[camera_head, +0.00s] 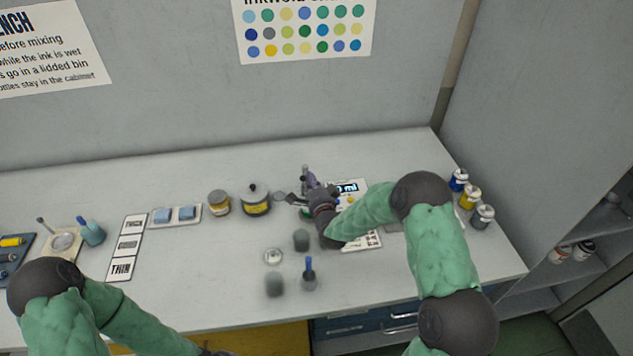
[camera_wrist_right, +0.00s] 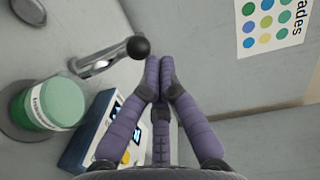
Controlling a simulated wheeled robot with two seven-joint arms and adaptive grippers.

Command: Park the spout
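The spout (camera_wrist_right: 98,60) is a grey metal arm ending in a black ball knob (camera_wrist_right: 138,47) in the right wrist view. In the head view a grey upright piece that looks like it (camera_head: 306,176) stands just behind my right gripper. My right gripper (camera_wrist_right: 158,66) has its purple fingertips together with nothing visible between them. The tips are right beside the knob; I cannot tell whether they touch it. A green, labelled container (camera_wrist_right: 52,104) is below the spout. My left gripper (camera_head: 213,352) shows only partly at the bottom edge of the head view.
A blue unit with a display (camera_wrist_right: 92,132) stands near the green container. Several cans (camera_head: 469,197) line the right end.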

